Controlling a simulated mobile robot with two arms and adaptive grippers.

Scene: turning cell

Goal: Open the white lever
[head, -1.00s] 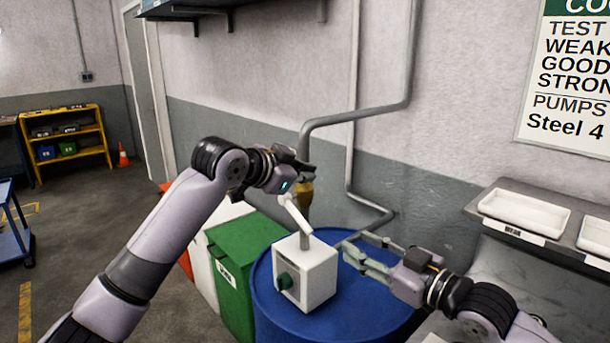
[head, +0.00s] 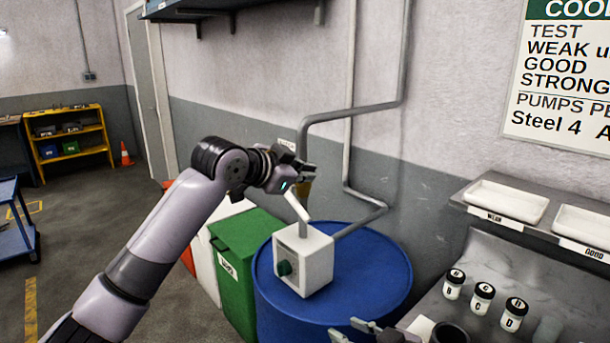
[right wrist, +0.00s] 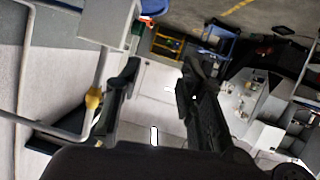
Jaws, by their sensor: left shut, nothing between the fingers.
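My right gripper (head: 352,328) is at the bottom edge of the head view, apart from the lever. In the right wrist view its fingers (right wrist: 157,80) are spread with nothing clearly between them.
A grey pipe (head: 350,116) runs along the wall behind the box. A green bin (head: 240,270) stands left of the drum. On the right are white trays (head: 507,200) on a shelf and several lidded jars (head: 483,297) below. The floor at left is mostly clear.

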